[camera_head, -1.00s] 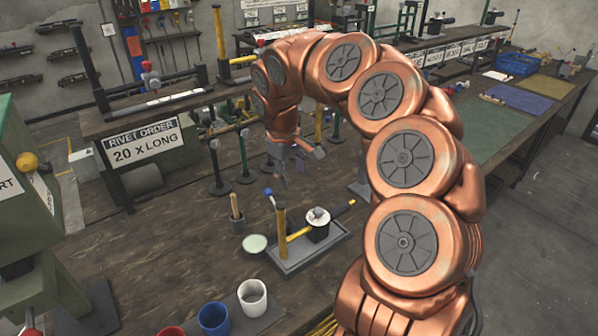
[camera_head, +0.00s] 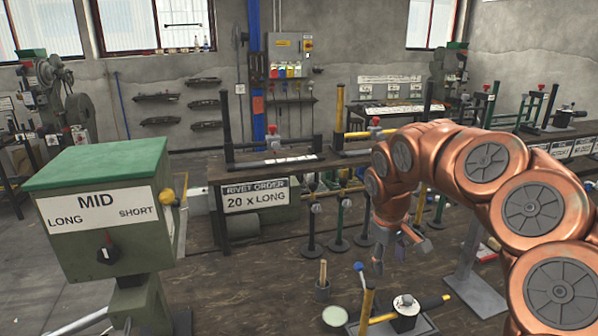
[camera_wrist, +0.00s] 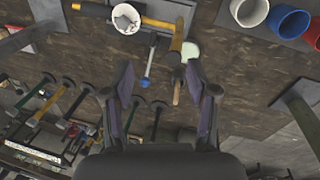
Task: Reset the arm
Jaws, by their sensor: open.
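My copper-coloured arm (camera_head: 488,160) arches in from the right in the head view. My gripper (camera_head: 392,258) hangs from its end, pointing down above the workbench, behind the small tool tray. In the wrist view my gripper (camera_wrist: 160,88) shows two purple-grey fingers spread wide apart with nothing between them.
A green press box (camera_head: 105,205) marked MID, LONG and SHORT stands at left. A RIVET ORDER 20 x LONG sign (camera_head: 255,196) hangs behind. A tray (camera_wrist: 188,8) with yellow-handled tools and white, blue and red cups (camera_wrist: 290,22) sit on the bench.

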